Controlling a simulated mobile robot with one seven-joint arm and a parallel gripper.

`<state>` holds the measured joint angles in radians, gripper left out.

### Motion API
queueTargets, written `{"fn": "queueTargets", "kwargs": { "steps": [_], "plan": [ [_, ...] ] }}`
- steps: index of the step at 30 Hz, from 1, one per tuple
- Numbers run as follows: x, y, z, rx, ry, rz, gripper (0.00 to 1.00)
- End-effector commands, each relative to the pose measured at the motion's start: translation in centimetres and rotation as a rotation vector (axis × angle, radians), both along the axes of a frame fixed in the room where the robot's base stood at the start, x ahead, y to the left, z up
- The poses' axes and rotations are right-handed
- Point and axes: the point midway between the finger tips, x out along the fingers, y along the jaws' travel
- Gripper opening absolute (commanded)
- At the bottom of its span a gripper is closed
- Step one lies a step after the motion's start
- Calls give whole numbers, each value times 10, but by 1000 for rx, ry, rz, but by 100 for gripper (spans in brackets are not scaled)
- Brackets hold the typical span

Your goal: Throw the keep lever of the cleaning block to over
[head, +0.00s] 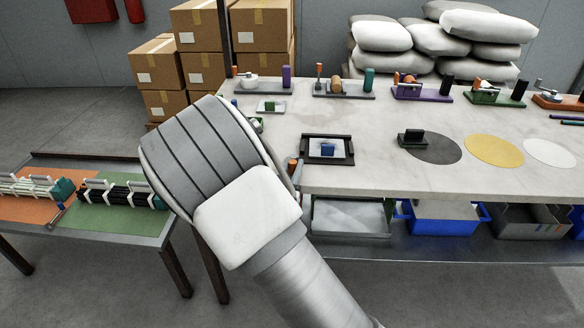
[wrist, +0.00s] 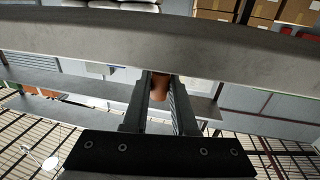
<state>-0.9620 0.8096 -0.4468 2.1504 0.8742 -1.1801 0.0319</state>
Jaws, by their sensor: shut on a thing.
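My gripper (wrist: 162,92) has its two dark fingers on either side of an orange-brown rounded piece (wrist: 160,84) in the wrist view, shut on it. In the head view my wrist hides most of the gripper; a similar orange-brown piece (head: 292,166) shows just right of the wrist at the table's left front edge. Whether it is the keep lever cannot be told. No cleaning block can be named with certainty; a dark tray with a small blue block (head: 327,150) lies right of my wrist, and a small dark block (head: 411,138) sits beside a dark grey disc.
The pale worktable (head: 380,180) has several fixtures along its back edge. Yellow (head: 493,150) and white (head: 549,153) discs lie at right. Blue bins (head: 440,222) stand on the shelf below. A lower table (head: 110,233) with orange and green mats is at left.

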Motion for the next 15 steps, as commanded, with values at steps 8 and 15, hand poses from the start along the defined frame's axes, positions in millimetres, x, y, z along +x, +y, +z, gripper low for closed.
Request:
{"fn": "queueTargets", "kwargs": {
  "steps": [8, 15],
  "plan": [
    [0, -10, -3, 0, 1, 123, 0],
    [2, -21, -4, 2, -1, 284, 0]
  ]
}}
